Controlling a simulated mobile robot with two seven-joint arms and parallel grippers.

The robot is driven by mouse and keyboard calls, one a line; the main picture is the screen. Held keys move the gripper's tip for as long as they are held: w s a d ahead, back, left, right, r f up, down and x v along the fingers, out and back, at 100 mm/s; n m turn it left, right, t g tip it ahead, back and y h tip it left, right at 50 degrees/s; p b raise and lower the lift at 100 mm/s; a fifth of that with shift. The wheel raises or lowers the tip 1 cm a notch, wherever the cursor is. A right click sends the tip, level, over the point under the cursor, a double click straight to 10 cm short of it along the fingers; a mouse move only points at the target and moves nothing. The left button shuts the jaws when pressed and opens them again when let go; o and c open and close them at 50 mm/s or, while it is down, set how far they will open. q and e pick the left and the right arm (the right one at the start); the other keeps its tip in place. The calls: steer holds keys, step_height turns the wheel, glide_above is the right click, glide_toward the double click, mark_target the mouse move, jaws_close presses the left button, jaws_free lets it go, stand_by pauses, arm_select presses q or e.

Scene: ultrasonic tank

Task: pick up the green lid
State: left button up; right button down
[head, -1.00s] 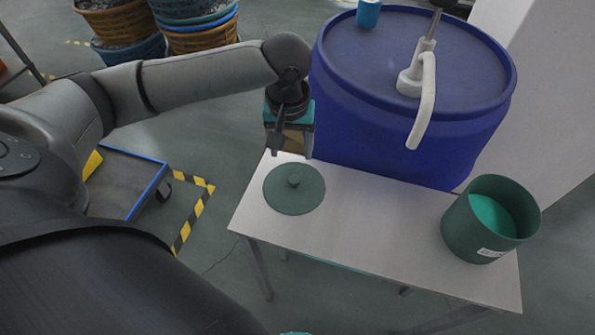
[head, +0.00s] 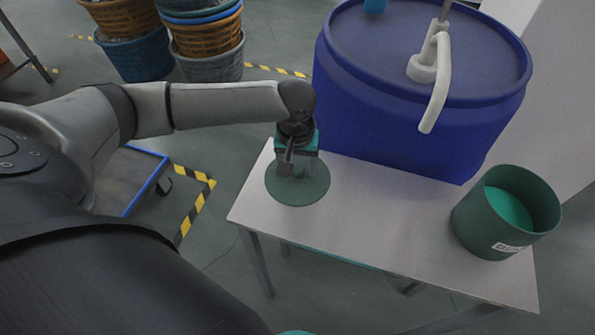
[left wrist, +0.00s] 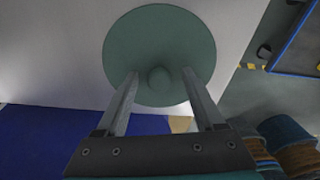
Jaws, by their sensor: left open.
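The green lid (head: 312,192) is a flat round disc lying on the left end of the white table. In the left wrist view the lid (left wrist: 160,40) shows its small round knob (left wrist: 160,78) between my finger tips. My left gripper (head: 297,172) is over the lid, pointing down, and hides the knob in the head view. In the left wrist view my left gripper (left wrist: 160,82) is open, one finger on each side of the knob. I cannot tell whether the fingers touch the lid. My right gripper is not in view.
A dark green pot (head: 478,222) with lighter green contents stands at the table's right end. A large blue drum (head: 400,135) with a white spout (head: 437,85) stands right behind the table. The white table top (head: 385,215) is clear between lid and pot. Stacked baskets (head: 205,40) stand far back.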

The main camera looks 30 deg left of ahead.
arm_select(q)
steer(key=shift+r, duration=0.1)
steer(key=shift+c, duration=0.3)
jaws_close()
